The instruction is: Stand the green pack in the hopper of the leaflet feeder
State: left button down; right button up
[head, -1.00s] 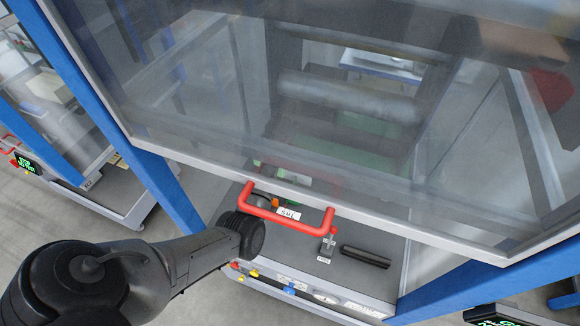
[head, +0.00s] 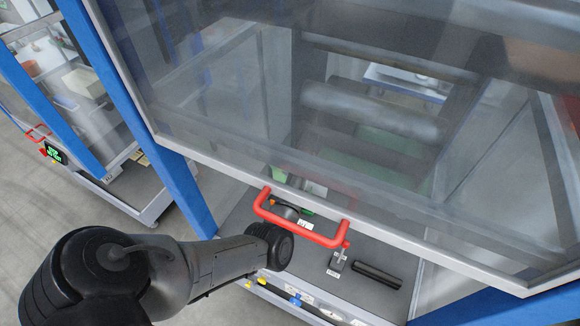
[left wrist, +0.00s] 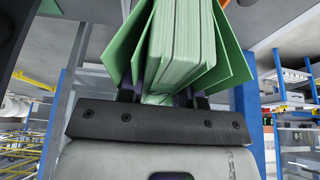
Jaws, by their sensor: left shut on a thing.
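The green pack (left wrist: 182,48) fills the top middle of the left wrist view. It is a thick stack of pale green sheets between darker green outer sheets that splay apart. My left gripper (left wrist: 160,97) is shut on its near end. In the head view my left arm reaches in from the lower left, and its wrist ends just below the red handle of a clear guard. The fingers are hidden there. A small green patch shows behind the guard, and I cannot tell whether it is the pack. I cannot pick out the feeder's hopper. My right gripper is in neither view.
The large clear guard (head: 230,120) with its red handle (head: 300,228) hangs over a grey machine deck. A dark bar (head: 377,274) and a small labelled bracket (head: 337,262) sit on the deck. Blue posts (head: 140,120) stand at the left.

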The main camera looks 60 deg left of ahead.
pick_arm(q)
jog(key=shift+f+b, duration=0.8)
jog(key=shift+f, duration=0.4)
jog(key=shift+f+b, duration=1.6)
jog(key=shift+f, duration=1.1)
jog(key=shift+f+b, duration=0.35)
jog(key=shift+f, duration=0.2)
jog(key=c, duration=0.7)
grip_release()
